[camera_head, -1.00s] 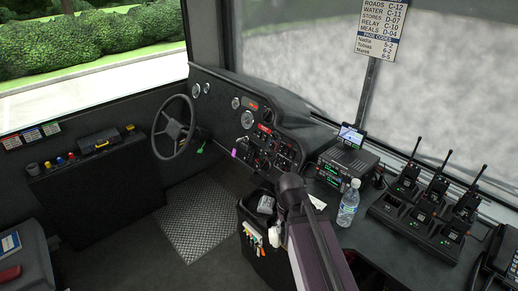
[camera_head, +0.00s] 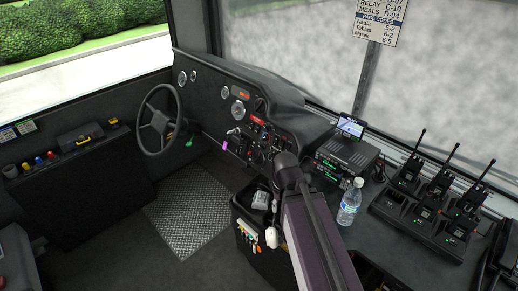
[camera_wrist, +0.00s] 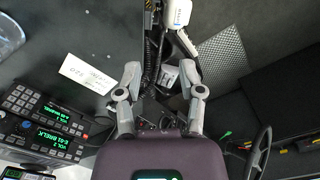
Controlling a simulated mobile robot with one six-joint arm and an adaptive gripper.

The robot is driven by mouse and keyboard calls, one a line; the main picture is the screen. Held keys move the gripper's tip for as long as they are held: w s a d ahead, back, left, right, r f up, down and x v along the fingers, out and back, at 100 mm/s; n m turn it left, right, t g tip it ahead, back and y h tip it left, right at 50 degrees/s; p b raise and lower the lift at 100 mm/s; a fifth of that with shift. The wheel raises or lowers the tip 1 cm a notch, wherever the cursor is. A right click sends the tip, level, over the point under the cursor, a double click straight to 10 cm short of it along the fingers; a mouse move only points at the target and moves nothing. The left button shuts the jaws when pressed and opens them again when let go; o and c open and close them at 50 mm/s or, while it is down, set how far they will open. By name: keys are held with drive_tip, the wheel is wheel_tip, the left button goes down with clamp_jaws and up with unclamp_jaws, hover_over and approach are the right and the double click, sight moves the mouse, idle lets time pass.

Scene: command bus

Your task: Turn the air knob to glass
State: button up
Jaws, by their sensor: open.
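The dashboard panel (camera_head: 258,140) with its gauges, switches and small dark knobs stands right of the steering wheel in the head view. I cannot tell which knob is the air knob, and its marks are too small to read. My arm hides part of the panel's lower right, and my gripper is hidden in that view. In the wrist view my gripper (camera_wrist: 160,72) is open and empty, its two fingers spread apart. A few dark knobs of a panel (camera_wrist: 165,122) show low between the fingers, partly covered by my wrist.
A water bottle (camera_head: 349,203), a radio unit (camera_head: 345,160) and a charger with handheld radios (camera_head: 425,215) crowd the counter on the right. The steering wheel (camera_head: 160,121) is at left. A coiled cord and white card (camera_wrist: 88,73) lie near the fingers. The floor plate is clear.

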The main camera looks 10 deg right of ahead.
drive_tip(key=n+t+h+b, duration=0.5)
drive_tip(key=t+h+b, duration=0.5)
drive_tip(key=b, duration=1.2)
approach(262, 147)
drive_tip(key=s+a, duration=0.3)
drive_tip(key=a, duration=0.1)
drive_tip(key=shift+s+r, duration=0.2)
drive_tip(key=shift+r, duration=0.25)
drive_tip(key=b+x, duration=0.3)
drive_tip(key=x, duration=1.1)
drive_tip(key=shift+r+b, duration=0.2)
drive_tip(key=shift+b, duration=0.15)
